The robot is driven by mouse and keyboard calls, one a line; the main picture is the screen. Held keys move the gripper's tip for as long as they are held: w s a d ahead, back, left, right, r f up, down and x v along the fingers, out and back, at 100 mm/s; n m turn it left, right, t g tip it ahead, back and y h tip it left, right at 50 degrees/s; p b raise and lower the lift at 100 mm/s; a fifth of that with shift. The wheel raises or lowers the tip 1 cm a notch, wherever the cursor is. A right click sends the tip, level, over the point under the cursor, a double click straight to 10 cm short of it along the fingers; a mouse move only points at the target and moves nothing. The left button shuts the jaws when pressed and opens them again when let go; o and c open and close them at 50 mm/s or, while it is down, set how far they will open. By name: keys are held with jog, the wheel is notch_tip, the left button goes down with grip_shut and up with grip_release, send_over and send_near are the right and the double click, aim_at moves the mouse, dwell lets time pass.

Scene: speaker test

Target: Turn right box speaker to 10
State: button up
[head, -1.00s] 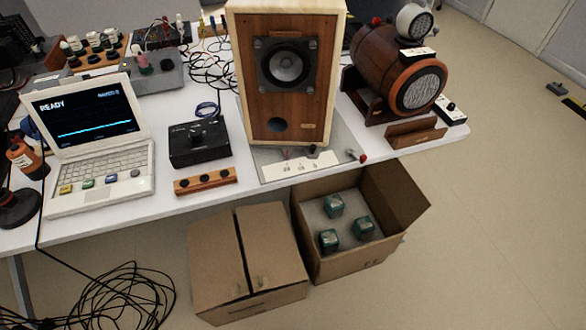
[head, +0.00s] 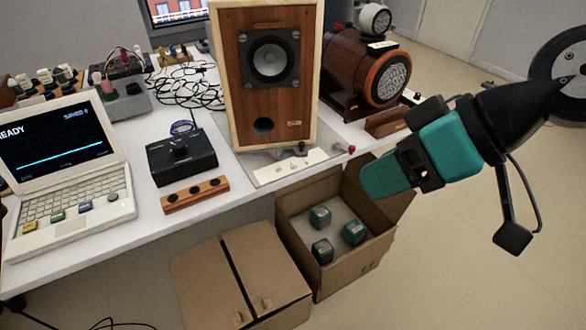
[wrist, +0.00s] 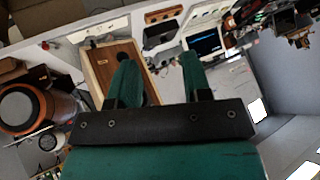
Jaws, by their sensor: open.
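A tall wooden box speaker (head: 292,88) with a dark round driver stands near the middle of the table in the head view; in the wrist view it shows tilted (wrist: 100,72). A pale labelled panel (head: 278,172) lies at its foot, with a small dark knob (head: 301,149) and a red-tipped lever (head: 350,149) near it. The scale numbers are too small to read. My gripper (head: 376,181), with teal fingers, is at the right, in front of the table edge and apart from the speaker. Its fingers stand apart and empty in the wrist view (wrist: 158,72).
A barrel-shaped speaker (head: 345,66) stands right of the box speaker. A black box with a knob (head: 180,160), a wooden strip (head: 195,194) and a laptop (head: 62,165) are to the left. An open carton (head: 290,208) and a closed carton (head: 215,285) stand below the table edge.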

jog(key=w+a+f+t+y+b, duration=0.25)
jog(key=w+a+f+b, duration=0.2)
jog(key=f+b, duration=0.35)
jog(key=m+t+b, duration=0.3)
jog(key=t+b, duration=0.7)
jog(key=b, duration=0.4)
send_near(303, 147)
jog(key=shift+t+h, duration=0.25)
jog(key=shift+h, duration=0.2)
jog(key=p+x, duration=0.2)
jog(key=p, duration=0.5)
jog(key=p+x, duration=0.3)
jog(key=p, duration=0.4)
jog(key=p+x, duration=0.3)
jog(key=p, duration=0.4)
jog(key=shift+s+a+r+p, duration=0.15)
jog(key=shift+a+r+p, duration=0.15)
jog(key=shift+r, duration=0.1)
jog(key=shift+w+a+f+p, duration=0.25)
jog(key=shift+w+f+p, duration=0.05)
jog(key=shift+w+p, duration=0.3)
jog(key=shift+c, duration=0.3)
grip_shut()
